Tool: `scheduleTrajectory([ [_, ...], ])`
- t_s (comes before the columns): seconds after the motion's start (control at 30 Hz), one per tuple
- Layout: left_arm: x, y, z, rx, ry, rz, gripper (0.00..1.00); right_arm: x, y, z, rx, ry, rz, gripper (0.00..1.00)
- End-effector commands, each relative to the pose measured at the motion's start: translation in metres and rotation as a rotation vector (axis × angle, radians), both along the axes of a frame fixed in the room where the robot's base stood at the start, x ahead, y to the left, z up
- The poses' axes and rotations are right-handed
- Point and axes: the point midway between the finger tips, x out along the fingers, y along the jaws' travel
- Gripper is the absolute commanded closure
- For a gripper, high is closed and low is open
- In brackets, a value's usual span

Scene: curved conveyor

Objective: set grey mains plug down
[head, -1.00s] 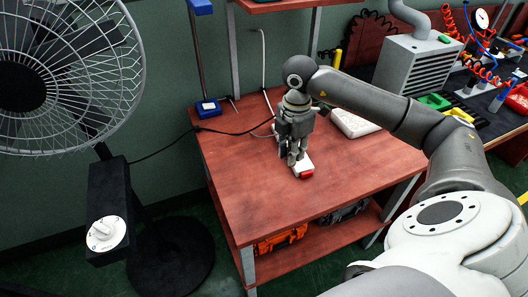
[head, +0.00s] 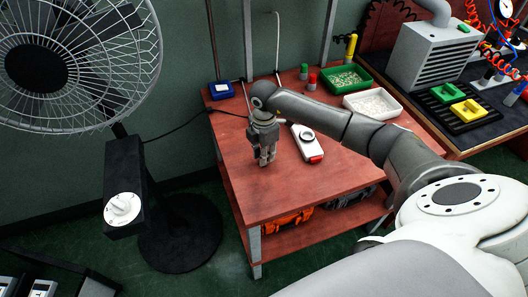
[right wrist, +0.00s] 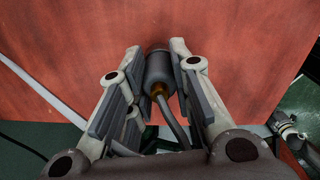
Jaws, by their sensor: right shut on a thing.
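The grey mains plug (right wrist: 160,68) is a dark grey rounded body with an orange-brown neck and a grey cable, seen in the right wrist view. My right gripper (head: 265,162) is shut on it, one finger on each side. In the head view the fingers point down at the red-brown table top (head: 285,190) and hide the plug. I cannot tell whether the plug touches the table. My left gripper is not in view.
A white strip (head: 307,143) with a dark ring and red end lies right of the gripper. A green tray (head: 368,84), a white tray (head: 397,108) and small cylinders stand farther back. The front of the table is clear. A fan (head: 75,60) stands left.

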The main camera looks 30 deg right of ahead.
Motion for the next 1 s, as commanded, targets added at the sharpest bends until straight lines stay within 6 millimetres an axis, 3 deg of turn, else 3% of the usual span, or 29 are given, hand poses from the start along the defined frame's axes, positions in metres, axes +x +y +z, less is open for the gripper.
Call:
scheduleTrajectory([
  [0.4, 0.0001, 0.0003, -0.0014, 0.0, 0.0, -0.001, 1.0, 0.0001, 0.0001, -0.0077, 0.0, -0.001, 0.001, 1.0],
  [0.43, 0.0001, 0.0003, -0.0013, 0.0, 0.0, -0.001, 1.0, 0.0, 0.0001, -0.0079, 0.0, -0.001, 0.001, 0.78],
  [0.6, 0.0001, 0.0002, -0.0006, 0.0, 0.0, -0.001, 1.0, -0.0001, 0.0001, -0.0071, 0.001, 0.0, 0.001, 0.57],
  [1.0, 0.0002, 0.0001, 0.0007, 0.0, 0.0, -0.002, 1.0, 0.0005, -0.0002, -0.0003, 0.0, -0.002, 0.0, 0.57],
])
